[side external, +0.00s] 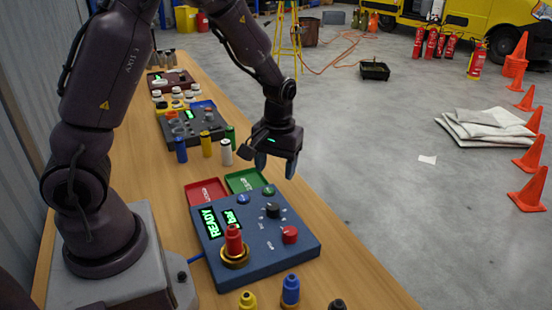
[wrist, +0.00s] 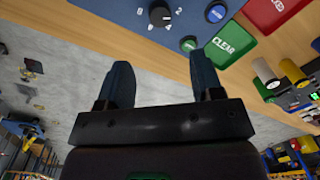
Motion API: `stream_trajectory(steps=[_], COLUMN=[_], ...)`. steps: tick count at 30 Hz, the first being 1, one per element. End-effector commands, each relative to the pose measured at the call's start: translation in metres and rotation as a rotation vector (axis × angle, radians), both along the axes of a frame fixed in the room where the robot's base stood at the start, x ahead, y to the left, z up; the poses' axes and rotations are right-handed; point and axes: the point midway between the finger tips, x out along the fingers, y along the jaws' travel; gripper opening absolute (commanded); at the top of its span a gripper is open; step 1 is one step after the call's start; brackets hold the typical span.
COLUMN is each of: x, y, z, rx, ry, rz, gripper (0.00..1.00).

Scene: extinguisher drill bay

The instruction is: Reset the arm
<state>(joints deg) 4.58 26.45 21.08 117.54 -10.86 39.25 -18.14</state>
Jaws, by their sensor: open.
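My gripper (side external: 275,165) is open and empty, raised above the right edge of the wooden bench, beyond the blue control box (side external: 262,262). In the wrist view its two dark fingers (wrist: 165,85) stand apart with nothing between them. The box shows a green READY display (side external: 209,222), a black dial (side external: 273,210), a red button (side external: 290,234) and small blue and green buttons. A red cylinder (side external: 233,240) stands upright in a brass ring on the box. A red tray (side external: 205,192) and a green tray (side external: 244,180) lie behind the box.
Yellow (side external: 206,144), blue (side external: 181,150), white (side external: 226,152) and green cylinders stand beyond the trays, before a second grey box (side external: 192,124). More cylinders, including a blue one (side external: 290,290), stand at the near edge. Open floor lies right of the bench, with orange cones (side external: 528,190) farther off.

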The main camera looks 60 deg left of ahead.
Motion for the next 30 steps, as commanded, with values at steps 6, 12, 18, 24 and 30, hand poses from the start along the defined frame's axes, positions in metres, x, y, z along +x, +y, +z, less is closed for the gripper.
stream_trajectory(steps=[6,12,18,24,30], x=[0.001,0.0,-0.002,-0.034,-0.067], y=[-0.001,-0.001,-0.001,-0.028,-0.058], z=[0.018,0.018,0.018,0.041,0.094], rx=[0.001,0.001,-0.002,-0.059,-0.078], ry=[-0.001,0.001,0.013,0.031,-0.084], rz=[-0.001,0.0,-0.035,-0.232,-0.445], gripper=[0.6,0.6,0.6,0.6,0.6])
